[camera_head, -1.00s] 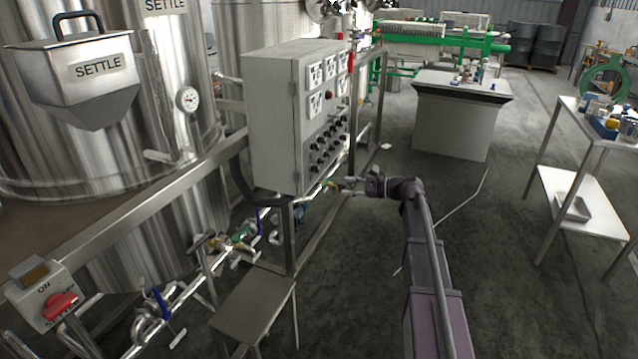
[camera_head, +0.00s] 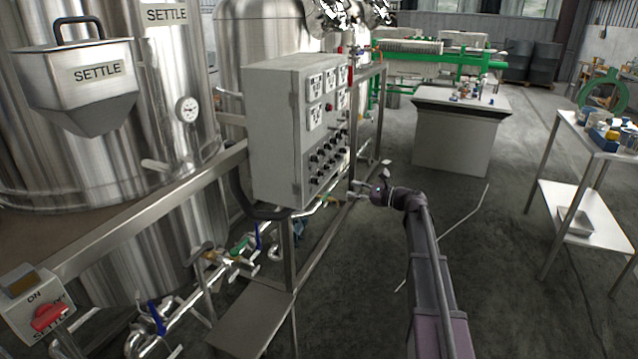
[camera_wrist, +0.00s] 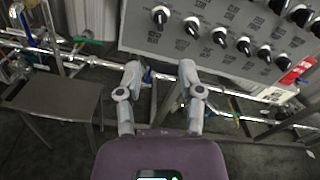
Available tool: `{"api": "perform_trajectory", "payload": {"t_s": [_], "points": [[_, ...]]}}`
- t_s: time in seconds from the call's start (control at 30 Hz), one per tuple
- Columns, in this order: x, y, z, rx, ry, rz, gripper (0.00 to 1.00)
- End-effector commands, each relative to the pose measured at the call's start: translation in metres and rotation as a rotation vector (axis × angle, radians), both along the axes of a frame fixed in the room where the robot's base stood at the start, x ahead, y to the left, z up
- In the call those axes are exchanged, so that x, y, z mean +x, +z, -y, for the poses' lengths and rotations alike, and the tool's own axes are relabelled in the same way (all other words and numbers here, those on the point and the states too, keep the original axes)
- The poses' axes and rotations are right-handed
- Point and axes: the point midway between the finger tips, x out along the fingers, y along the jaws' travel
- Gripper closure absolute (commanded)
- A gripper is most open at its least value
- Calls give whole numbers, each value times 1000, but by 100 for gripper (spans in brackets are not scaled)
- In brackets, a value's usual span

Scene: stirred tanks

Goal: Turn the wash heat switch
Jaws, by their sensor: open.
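A grey control cabinet (camera_head: 278,135) stands left of my arm, with rows of black knob switches (camera_head: 325,158) below several white gauges. In the wrist view its panel (camera_wrist: 150,40) fills the upper right, with black knobs carrying white pointers (camera_wrist: 191,26) in slanted rows. No finger appears to touch a knob. In the head view my gripper (camera_head: 360,190) is small, right of the cabinet.
Pipes with valves (camera_head: 235,256) run under the cabinet beside a metal step (camera_head: 250,315). A red switch (camera_head: 50,316) marked ON is at lower left. A steel SETTLE tank (camera_head: 110,165) stands left. A table (camera_head: 567,205) stands right; floor between is open.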

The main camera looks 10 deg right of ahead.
Motion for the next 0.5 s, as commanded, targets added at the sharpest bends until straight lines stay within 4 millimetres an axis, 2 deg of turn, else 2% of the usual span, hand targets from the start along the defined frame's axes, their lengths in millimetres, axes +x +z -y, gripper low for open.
{"api": "perform_trajectory", "payload": {"t_s": [0.5], "points": [[38,0,-64,-1,2,0,51]]}}
